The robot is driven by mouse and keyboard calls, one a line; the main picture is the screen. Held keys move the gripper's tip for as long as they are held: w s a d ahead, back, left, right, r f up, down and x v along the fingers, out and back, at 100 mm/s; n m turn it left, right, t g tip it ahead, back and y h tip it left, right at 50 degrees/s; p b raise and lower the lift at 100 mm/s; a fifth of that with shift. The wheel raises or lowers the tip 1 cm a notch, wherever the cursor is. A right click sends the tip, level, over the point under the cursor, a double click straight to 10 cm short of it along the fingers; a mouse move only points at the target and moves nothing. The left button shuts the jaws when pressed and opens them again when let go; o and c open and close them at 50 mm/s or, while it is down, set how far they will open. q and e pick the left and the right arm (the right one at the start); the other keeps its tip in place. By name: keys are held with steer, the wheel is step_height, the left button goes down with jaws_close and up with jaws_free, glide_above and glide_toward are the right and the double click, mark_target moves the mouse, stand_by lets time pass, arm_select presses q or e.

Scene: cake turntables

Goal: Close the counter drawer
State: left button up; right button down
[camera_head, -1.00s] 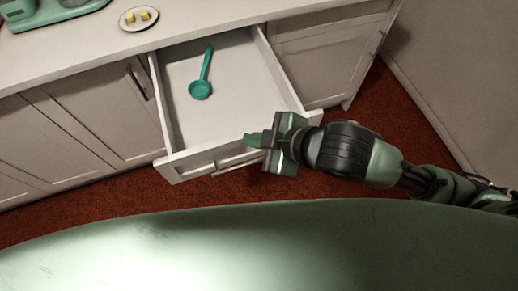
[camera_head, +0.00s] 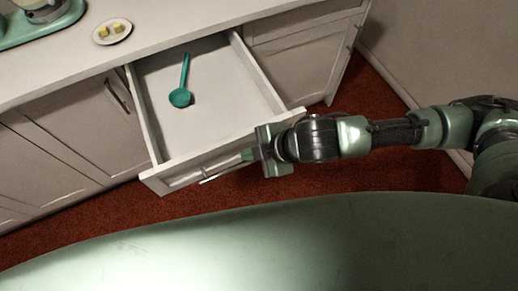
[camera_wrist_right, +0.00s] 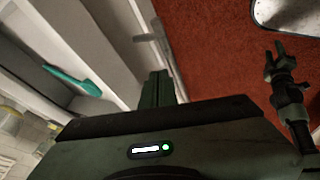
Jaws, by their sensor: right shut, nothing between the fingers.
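The counter drawer (camera_head: 212,158) is pulled out from the white cabinet, and its inside shows. Its bar handle (camera_head: 222,171) is on the front face. My right gripper (camera_head: 247,155) is shut and empty, with its green fingertips at the drawer front by the right end of the handle. I cannot tell whether they touch. In the right wrist view the shut fingers (camera_wrist_right: 158,88) point toward the drawer front (camera_wrist_right: 115,50).
A teal ladle (camera_head: 181,92) lies inside the drawer. On the counter (camera_head: 170,35) stand a plate with yellow pieces (camera_head: 112,33) and a green appliance (camera_head: 45,15). Red carpet (camera_head: 350,110) lies clear before the cabinets. A wall (camera_head: 430,50) is at the right.

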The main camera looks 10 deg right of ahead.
steer(key=shift+x, duration=1)
steer(key=shift+w, duration=0.15)
